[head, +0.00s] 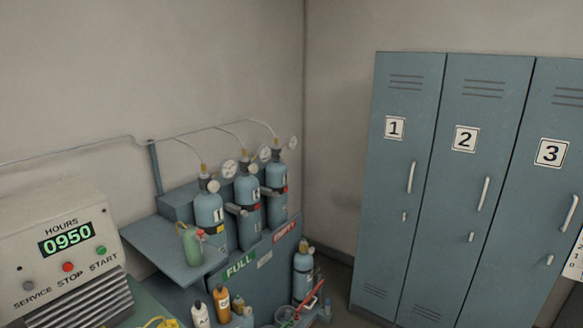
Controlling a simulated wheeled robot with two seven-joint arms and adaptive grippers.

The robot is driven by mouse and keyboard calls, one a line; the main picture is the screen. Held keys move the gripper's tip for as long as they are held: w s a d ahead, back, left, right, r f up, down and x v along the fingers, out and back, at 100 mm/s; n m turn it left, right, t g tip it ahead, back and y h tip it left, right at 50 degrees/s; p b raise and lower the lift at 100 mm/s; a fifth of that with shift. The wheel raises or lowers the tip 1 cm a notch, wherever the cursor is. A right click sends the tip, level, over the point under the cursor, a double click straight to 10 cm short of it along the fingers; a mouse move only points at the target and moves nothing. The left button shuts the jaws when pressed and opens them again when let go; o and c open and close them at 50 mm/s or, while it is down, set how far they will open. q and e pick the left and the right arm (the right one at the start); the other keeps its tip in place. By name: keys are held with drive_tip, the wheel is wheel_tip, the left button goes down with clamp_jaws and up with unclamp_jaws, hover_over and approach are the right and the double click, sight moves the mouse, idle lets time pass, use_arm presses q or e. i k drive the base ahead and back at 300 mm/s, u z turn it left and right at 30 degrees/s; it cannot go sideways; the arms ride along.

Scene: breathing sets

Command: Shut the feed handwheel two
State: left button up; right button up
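Three blue-grey gas cylinders stand in a row against a blue rack, with gauges and thin pipes at their tops. The left cylinder (208,211) is marked with one bar. The middle cylinder (246,190) seems to carry the mark for two, but it is small. The right cylinder (278,180) stands behind it. Small round fittings sit at the valve tops, such as a pale knob (213,186) on the left cylinder. I cannot tell which fitting is feed handwheel two or how it is set. Neither gripper is in view.
A shelf (160,240) holds a small green cylinder (191,245). Below are bottles (222,303), a FULL sign (240,265), another cylinder (302,272) and a red-handled tool (313,298). Numbered lockers (403,160) stand at right.

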sight(253, 168)
drive_tip(key=z, duration=0.45)
drive_tip(key=i, duration=1.55)
drive_tip(key=u, duration=1)
drive_tip(key=i, duration=0.65)
drive_tip(key=u, duration=0.65)
